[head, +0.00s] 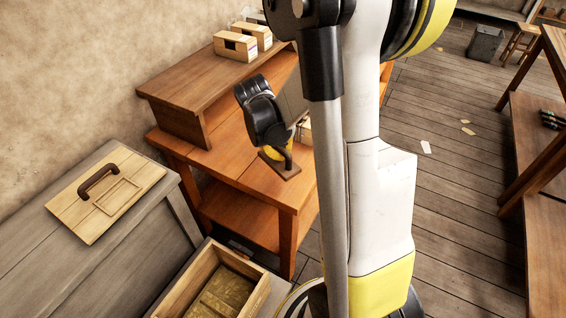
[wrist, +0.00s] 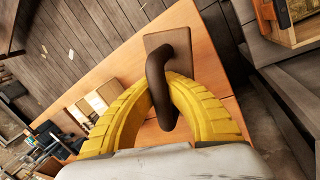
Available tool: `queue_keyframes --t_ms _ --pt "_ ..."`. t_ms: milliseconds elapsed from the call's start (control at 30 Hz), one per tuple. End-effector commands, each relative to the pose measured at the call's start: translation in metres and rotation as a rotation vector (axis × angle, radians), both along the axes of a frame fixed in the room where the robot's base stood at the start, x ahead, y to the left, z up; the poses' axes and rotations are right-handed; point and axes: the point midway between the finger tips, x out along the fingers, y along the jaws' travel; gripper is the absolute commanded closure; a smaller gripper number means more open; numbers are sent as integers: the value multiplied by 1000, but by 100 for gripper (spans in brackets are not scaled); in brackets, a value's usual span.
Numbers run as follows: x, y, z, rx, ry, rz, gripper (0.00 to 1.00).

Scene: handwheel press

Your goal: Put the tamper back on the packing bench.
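The tamper, a flat brown plate with a dark curved handle, is at my gripper in the head view (head: 287,172). In the wrist view its handle (wrist: 157,75) stands between the yellow fingers of my gripper (wrist: 165,85), which close on it from both sides. My gripper also shows in the head view (head: 284,148), partly hidden by its dark housing. The plate is over the front part of the orange-brown wooden bench (head: 250,180), which looks like the packing bench. I cannot tell whether the plate touches the top.
A raised shelf (head: 185,95) with small boxes (head: 236,46) stands at the bench's back. At left, a grey bench (head: 60,250) carries a wooden lid with a handle (head: 103,195). An open wooden box (head: 178,300) is at the front. My arm hides the bench's right side.

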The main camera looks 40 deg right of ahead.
Motion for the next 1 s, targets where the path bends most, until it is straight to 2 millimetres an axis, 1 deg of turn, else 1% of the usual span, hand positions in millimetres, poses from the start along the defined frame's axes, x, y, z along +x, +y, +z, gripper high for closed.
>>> queue_keyframes --t_ms 33,100,200,300,400,467,533,800,900,1000 --pt "-11 -21 7 -4 -1 -12 100" --pt "-23 -44 11 -10 2 -15 100" --pt "-39 -69 17 -17 4 -19 100" --pt "-49 -84 20 -23 6 -18 100" --pt "-53 -91 20 -26 7 -18 100" --pt "-51 -90 17 -27 7 -16 100" --pt "-42 -84 9 -27 9 -12 100" --pt "11 -43 -33 -26 8 -12 100" --pt "25 -33 -43 -27 7 -13 100" --pt "34 -27 -48 -27 7 -16 100"
